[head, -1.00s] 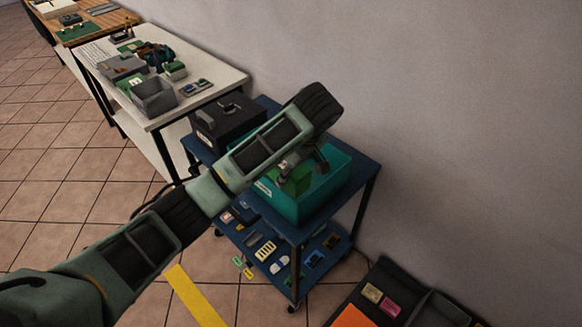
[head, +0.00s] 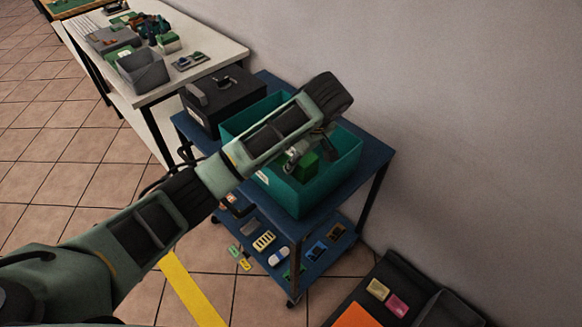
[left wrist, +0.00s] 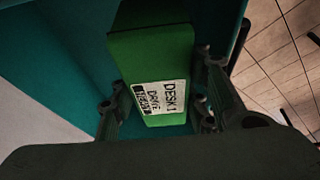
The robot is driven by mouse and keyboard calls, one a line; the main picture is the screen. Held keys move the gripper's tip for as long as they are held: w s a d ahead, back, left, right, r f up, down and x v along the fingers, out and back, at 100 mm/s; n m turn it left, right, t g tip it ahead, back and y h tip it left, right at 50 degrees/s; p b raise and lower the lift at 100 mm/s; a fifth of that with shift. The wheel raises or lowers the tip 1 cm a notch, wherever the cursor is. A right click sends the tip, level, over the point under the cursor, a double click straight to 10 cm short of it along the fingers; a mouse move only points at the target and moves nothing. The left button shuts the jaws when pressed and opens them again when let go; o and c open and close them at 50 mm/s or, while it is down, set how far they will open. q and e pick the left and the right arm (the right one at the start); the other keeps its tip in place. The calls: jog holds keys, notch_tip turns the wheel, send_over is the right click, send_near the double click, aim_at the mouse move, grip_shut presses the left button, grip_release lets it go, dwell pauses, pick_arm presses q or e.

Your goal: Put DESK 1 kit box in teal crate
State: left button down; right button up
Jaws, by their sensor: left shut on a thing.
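The DESK 1 kit box is a green box with a white label; it fills the middle of the left wrist view (left wrist: 150,70). The label reads DESK 1. My left gripper (left wrist: 158,108) is shut on the box, with one finger on each side. In the head view the green box (head: 306,163) shows within the opening of the teal crate (head: 312,197), below my left gripper (head: 306,150). I cannot tell whether the box touches the crate floor. My arm hides part of the crate. My right gripper is not in view.
The crate stands on a blue cart (head: 370,165), beside a black case (head: 222,98). The cart's lower shelf holds several small items. A white table (head: 205,88) with grey bins stands behind. A wall is at the right. A black container (head: 392,290) is at the lower right.

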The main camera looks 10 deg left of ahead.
pick_arm(q)
notch_tip(320, 180, down, 4)
jog(key=shift+s+r, duration=0.1)
jog(key=shift+r, duration=0.05)
jog(key=shift+f+p, duration=0.4)
jog(key=shift+f, duration=1.75)
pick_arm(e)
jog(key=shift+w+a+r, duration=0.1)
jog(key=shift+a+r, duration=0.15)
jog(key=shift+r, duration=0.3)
pick_arm(q)
jog(key=c, duration=1.5)
grip_release()
jog(key=shift+f, duration=0.15)
jog(key=o, duration=0.5)
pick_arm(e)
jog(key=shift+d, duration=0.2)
